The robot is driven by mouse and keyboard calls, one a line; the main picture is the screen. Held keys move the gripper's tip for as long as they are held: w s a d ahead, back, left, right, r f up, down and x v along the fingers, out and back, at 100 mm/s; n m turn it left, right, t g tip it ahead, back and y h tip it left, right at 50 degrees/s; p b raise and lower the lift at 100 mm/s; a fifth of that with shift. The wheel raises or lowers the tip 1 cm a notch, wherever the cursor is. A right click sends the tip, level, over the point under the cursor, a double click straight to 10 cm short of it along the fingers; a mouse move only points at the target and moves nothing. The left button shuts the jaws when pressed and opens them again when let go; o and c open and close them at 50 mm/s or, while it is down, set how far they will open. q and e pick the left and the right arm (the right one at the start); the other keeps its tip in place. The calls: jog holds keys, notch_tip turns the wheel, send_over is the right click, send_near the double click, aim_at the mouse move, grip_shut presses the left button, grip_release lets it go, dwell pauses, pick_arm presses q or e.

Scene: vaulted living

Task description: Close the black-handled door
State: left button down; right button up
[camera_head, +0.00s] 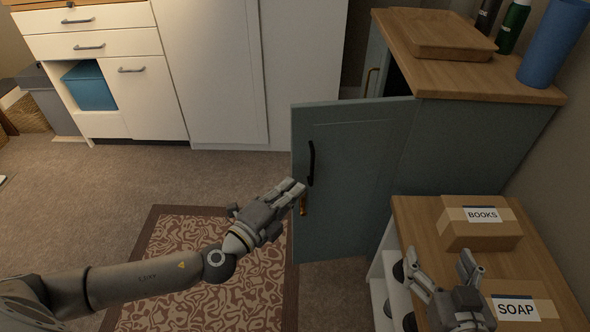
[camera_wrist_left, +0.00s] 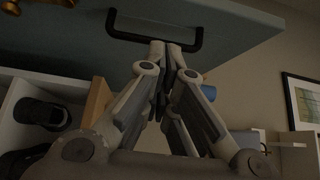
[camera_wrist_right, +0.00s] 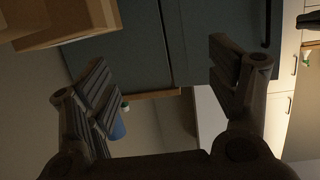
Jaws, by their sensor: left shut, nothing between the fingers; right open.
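The blue-grey cabinet door (camera_head: 350,180) stands swung open, out from the cabinet (camera_head: 470,140). Its black handle (camera_head: 311,163) is upright near the door's free edge. My left gripper (camera_head: 298,190) is shut and empty at that edge, just below the handle in the head view. In the left wrist view, the handle (camera_wrist_left: 155,38) lies just beyond the closed fingertips (camera_wrist_left: 166,46); contact cannot be told. My right gripper (camera_head: 446,268) is open and empty above the low shelf, right of the door. The door also shows in the right wrist view (camera_wrist_right: 222,20).
The low shelf (camera_head: 415,215) by the door carries a BOOKS box (camera_head: 480,228) and a SOAP box (camera_head: 520,305). A wooden board (camera_head: 437,35) and bottles stand on the cabinet top.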

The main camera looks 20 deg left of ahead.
aim_at(308, 159)
pick_arm(q)
jog(key=x, duration=0.3)
jog(key=shift+r, duration=0.1)
jog(key=shift+w+a+b, duration=0.2)
jog(key=shift+w+a, duration=0.3)
jog(key=shift+w, duration=0.3)
jog(key=shift+w+a+b, duration=0.2)
jog(key=shift+w+a, duration=0.3)
jog(key=shift+w, duration=0.35)
pick_arm(e)
jog(key=shift+w+a+r+t+y, duration=0.15)
jog(key=shift+r+t, duration=0.15)
jog(key=shift+r, duration=0.2)
jog(key=shift+w+a+r+t+y, duration=0.15)
jog(key=shift+r+t, duration=0.15)
jog(key=shift+r, duration=0.2)
jog(key=shift+w+r+t, duration=0.15)
jog(key=shift+r+t, duration=0.15)
jog(key=shift+r, duration=0.2)
